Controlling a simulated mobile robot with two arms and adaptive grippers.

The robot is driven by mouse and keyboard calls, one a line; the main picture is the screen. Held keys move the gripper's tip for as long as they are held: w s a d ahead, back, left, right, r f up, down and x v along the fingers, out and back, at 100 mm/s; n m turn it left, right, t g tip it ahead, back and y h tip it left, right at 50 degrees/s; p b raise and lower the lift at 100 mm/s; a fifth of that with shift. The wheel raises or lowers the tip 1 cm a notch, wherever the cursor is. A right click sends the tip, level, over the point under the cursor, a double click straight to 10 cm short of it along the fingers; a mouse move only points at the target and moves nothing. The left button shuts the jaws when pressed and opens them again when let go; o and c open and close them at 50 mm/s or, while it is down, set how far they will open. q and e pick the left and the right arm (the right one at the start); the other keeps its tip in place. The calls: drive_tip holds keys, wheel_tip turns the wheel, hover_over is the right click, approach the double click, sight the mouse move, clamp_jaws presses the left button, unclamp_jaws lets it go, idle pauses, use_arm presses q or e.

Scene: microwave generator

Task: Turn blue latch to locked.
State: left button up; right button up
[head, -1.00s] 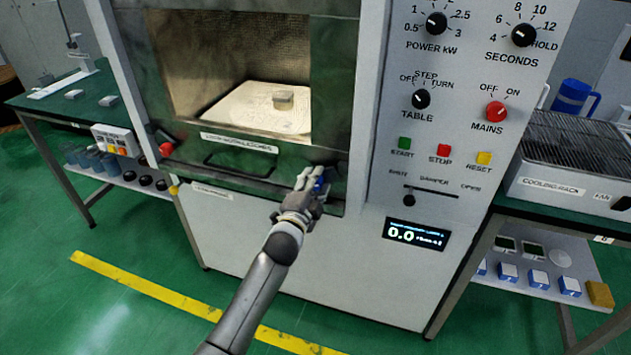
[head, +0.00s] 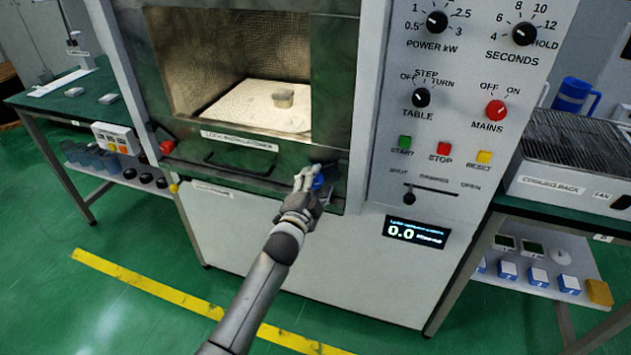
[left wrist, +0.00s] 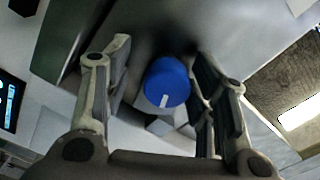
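The blue latch (head: 319,182) is a round blue knob on the lower right of the dark green oven front. In the left wrist view the blue latch (left wrist: 167,80) faces the camera, with a white mark toward its lower edge. My left gripper (head: 309,178) reaches up to it from below. In the left wrist view my left gripper (left wrist: 160,85) is open, one finger on each side of the latch. A gap shows by the left finger; the right finger is close, and I cannot tell if it touches. My right gripper is not in view.
The cavity above holds a pale tray (head: 235,107) with a small block (head: 284,99). A control panel (head: 450,130) with knobs and buttons is at right, above a lit display (head: 416,232). A cooling rack (head: 570,150) stands farther right. Green floor is free in front.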

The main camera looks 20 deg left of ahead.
use_arm(q)
drive_tip(key=shift+r, duration=0.25)
drive_tip(key=s, duration=1.2)
drive_tip(key=shift+a, duration=0.2)
drive_tip(key=s+f+n+g, duration=0.25)
drive_tip(key=s+f, duration=0.25)
drive_tip(key=f, duration=0.6)
drive_tip(key=s+f+n+g+p, duration=0.1)
drive_tip(key=s+f+g, duration=0.25)
drive_tip(key=f, duration=0.85)
drive_tip(key=s+f+n+g, duration=0.15)
drive_tip(key=s+f, duration=0.35)
drive_tip(key=f, duration=0.6)
drive_tip(key=s+a+f+n+g, duration=0.1)
drive_tip(key=s+f+g, duration=0.2)
drive_tip(key=s, duration=0.9)
drive_tip(key=s+a+f+n+g, duration=0.1)
drive_tip(key=s+f+n+g, duration=0.1)
drive_tip(key=s+f, duration=0.7)
drive_tip(key=s+a+f+n+g+p, duration=0.1)
drive_tip(key=s+f+g, duration=0.3)
drive_tip(key=s, duration=1)
wheel_tip(320, 180, down, 3)
drive_tip(key=shift+s+a+r+n+y, duration=0.2)
drive_tip(key=shift+s+n+y, duration=0.1)
drive_tip(key=shift+n, duration=0.4)
